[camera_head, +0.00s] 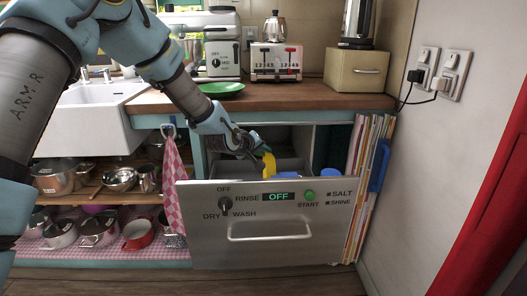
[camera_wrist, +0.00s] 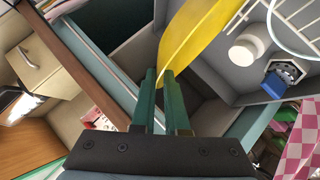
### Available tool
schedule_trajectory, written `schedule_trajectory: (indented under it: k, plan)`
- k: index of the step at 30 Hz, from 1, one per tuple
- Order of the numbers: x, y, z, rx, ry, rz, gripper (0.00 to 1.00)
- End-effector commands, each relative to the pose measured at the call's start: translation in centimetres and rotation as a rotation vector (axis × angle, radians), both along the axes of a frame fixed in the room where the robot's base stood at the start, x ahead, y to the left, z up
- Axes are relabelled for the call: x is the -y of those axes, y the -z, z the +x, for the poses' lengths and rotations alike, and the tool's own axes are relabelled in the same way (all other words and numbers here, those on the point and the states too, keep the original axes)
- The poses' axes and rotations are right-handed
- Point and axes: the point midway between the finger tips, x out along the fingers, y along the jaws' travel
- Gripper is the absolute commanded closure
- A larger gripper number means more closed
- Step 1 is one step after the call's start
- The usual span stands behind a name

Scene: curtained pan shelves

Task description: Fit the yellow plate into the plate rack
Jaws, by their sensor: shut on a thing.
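The yellow plate (camera_head: 269,164) shows edge-on, standing upright, just inside the opened dishwasher drawer behind its steel front. My gripper (camera_head: 254,149) is shut on its edge. The wrist view shows the plate (camera_wrist: 196,35) reaching up and away from my gripper's two green fingers (camera_wrist: 165,78). A white wire rack (camera_wrist: 297,22) shows at the upper right of the wrist view, to the right of the plate and apart from it. In the head view the steel front hides the drawer's floor and any rack there.
The steel drawer front (camera_head: 270,252) stands pulled out below the wooden counter (camera_head: 300,95). A blue item (camera_head: 322,180) stands inside the drawer to the right. A green plate (camera_head: 221,89) lies on the counter. A pink checked towel (camera_head: 174,180) hangs at the drawer's left.

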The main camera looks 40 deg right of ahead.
Motion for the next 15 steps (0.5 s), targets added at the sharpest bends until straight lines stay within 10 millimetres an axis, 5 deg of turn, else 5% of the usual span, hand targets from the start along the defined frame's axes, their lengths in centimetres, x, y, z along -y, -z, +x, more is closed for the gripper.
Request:
schedule_trajectory:
  k: [15]
  plan:
    - [0.0, 1.2, 0.0, 0.001, 0.000, -0.003, 1.00]
